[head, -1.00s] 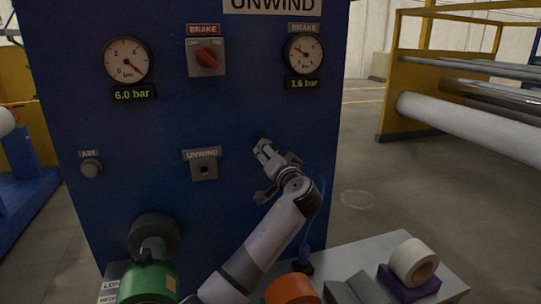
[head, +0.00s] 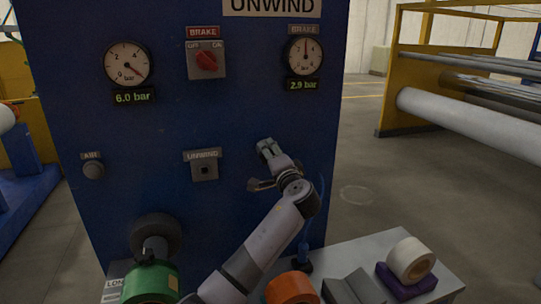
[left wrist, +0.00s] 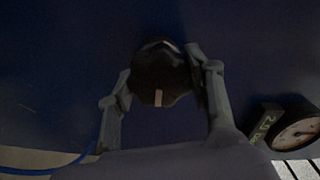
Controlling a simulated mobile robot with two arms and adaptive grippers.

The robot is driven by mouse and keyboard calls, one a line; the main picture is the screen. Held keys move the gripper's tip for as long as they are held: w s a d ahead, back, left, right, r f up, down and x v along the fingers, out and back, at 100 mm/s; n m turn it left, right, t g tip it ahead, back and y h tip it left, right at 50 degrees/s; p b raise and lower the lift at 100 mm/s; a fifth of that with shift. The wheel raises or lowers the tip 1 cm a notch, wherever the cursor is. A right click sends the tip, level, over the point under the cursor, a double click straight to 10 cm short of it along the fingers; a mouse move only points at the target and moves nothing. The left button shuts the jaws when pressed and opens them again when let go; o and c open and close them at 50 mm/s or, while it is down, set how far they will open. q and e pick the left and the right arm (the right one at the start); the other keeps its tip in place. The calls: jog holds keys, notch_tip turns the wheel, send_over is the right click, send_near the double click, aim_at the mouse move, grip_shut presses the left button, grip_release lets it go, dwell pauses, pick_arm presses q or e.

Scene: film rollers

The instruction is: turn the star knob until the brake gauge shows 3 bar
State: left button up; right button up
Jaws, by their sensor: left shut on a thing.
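The black star knob (left wrist: 161,70) with a pale mark sits on the blue panel in the left wrist view. My left gripper (left wrist: 163,82) has its two fingers on either side of it, shut on it. In the head view my left gripper (head: 266,150) is against the lower right of the panel and hides the knob. The brake gauge (head: 305,56) at the upper right has its needle about straight up, and its display (head: 303,85) reads 2.9 bar. The gauge also shows at the right of the left wrist view (left wrist: 298,128). My right gripper is not in view.
The blue unwind cabinet (head: 130,190) carries a second gauge (head: 127,64) at 6.0 bar, a red brake switch (head: 207,60), an air knob (head: 93,170) and an unwind socket (head: 204,170). A grey table (head: 440,289) holds tape rolls.

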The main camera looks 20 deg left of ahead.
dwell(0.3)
pick_arm(q)
jog(key=o, duration=1.2)
jog(key=shift+d, duration=0.1)
jog(key=v, duration=1.2)
